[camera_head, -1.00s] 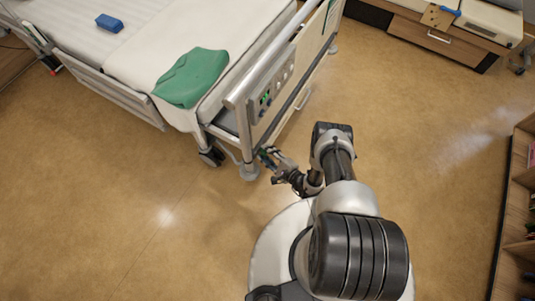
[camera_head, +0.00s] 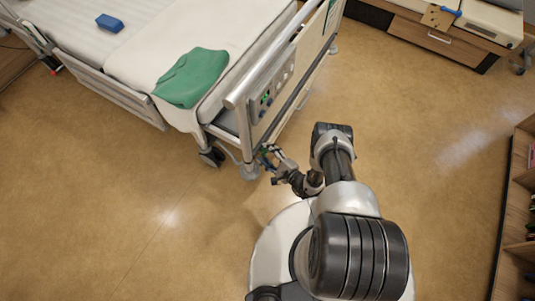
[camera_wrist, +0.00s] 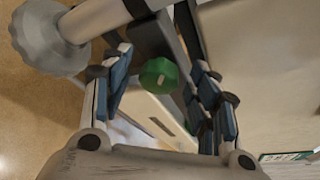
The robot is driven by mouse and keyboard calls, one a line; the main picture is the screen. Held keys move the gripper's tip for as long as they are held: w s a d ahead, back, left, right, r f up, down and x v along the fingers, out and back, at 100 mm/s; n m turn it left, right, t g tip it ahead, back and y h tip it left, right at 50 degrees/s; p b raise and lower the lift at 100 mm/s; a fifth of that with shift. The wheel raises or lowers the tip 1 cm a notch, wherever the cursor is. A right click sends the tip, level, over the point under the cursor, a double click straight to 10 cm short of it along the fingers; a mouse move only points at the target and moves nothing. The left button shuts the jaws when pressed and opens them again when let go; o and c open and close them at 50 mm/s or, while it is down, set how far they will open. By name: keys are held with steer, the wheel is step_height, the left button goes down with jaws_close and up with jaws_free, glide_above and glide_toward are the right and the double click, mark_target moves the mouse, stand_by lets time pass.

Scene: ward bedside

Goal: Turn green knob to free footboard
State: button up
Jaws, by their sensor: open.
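The green knob (camera_wrist: 158,75) is in the wrist view, between the two blue-padded fingers of my gripper (camera_wrist: 163,69). The fingers are open, with a visible gap on both sides of the knob. How deep the knob sits between them is hard to tell. In the head view, my gripper (camera_head: 269,163) is low beside the near lower corner of the footboard (camera_head: 286,85). The footboard stands upright at the bed's end. The knob is too small to make out surely there.
A pale rounded bed part (camera_wrist: 48,38) is close to the left finger in the wrist view. A green cloth (camera_head: 192,78) and a blue block (camera_head: 109,23) lie on the bed. A wooden shelf (camera_head: 515,185) stands at right. The floor between is clear.

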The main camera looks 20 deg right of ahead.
steer(key=shift+s, duration=0.1)
steer(key=v, duration=1.2)
steer(key=shift+r, duration=0.1)
